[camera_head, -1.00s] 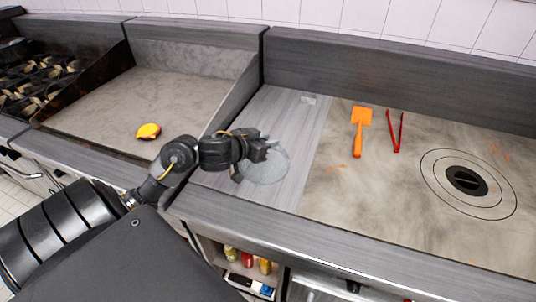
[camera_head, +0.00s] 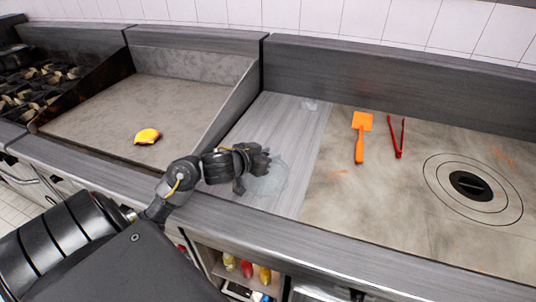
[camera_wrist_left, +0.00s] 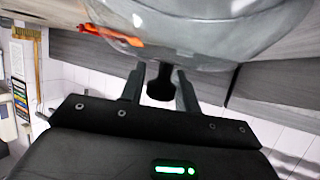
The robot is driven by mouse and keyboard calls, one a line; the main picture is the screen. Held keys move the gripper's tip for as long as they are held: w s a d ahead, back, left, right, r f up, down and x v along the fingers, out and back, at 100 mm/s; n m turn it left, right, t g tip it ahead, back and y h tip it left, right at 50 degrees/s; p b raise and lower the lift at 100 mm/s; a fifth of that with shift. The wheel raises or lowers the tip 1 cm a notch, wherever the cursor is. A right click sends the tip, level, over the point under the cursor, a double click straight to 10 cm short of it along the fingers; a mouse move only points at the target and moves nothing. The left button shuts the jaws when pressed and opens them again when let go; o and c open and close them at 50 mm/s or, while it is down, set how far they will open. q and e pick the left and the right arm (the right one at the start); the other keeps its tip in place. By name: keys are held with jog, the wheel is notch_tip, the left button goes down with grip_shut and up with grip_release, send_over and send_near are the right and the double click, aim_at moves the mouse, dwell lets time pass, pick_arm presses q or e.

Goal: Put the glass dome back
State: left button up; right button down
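The clear glass dome (camera_head: 272,181) shows faintly over the grey plank-like counter section, left of the orange spatula. In the left wrist view the dome (camera_wrist_left: 215,40) fills the top, with its black knob (camera_wrist_left: 160,84) towards my gripper. My left gripper (camera_head: 254,170) is at the dome's knob. Whether the dome's rim touches the counter I cannot tell. My right gripper is not in view.
An orange spatula (camera_head: 360,140) and red tongs (camera_head: 398,138) lie on the stone-like surface, left of a round black-centred inset (camera_head: 470,185). A yellow and red item (camera_head: 147,136) lies on the left griddle (camera_head: 110,110).

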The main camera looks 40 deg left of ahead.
pick_arm(q)
jog(key=shift+o, duration=1.3)
jog(key=shift+r, duration=0.2)
jog(key=p+v, duration=0.4)
jog(key=v, duration=0.8)
jog(key=shift+f, duration=0.1)
